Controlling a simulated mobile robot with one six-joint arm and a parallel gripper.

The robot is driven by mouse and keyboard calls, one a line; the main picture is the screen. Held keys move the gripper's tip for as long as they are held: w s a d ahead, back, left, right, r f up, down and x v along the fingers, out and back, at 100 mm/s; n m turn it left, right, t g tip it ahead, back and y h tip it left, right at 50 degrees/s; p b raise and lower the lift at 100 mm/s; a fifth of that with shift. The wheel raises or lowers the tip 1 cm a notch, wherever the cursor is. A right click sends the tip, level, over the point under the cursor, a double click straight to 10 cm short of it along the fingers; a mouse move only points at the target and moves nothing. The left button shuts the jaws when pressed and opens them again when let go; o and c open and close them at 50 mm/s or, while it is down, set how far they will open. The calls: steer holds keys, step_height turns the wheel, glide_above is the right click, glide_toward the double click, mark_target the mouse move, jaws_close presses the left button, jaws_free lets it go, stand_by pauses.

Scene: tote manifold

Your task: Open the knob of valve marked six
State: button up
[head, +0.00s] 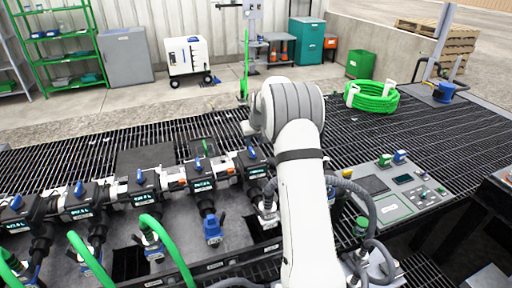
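A row of black valve units with blue knobs runs along the manifold at the left. Knobs show on the far-left valve (16,202), the second valve (79,188), the third valve (140,177), the fourth valve (198,164) and the valve beside my arm (252,152). Small displays glow on their fronts, but I cannot read any number, so I cannot tell which is marked six. My white arm rises in front of the row's right end and hides what is behind it. My gripper's fingers cannot be made out.
Green hoses (172,245) rise from couplings in front of the valves. A control panel (400,190) stands right of my arm. A coiled green hose (372,97) lies behind on the grating. Racks, cabinets and a white wheeled unit (188,60) stand at the back.

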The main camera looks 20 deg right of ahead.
mark_target(252, 150)
steer(key=p+x, duration=0.1)
steer(key=x, duration=0.5)
steer(key=shift+f, duration=0.15)
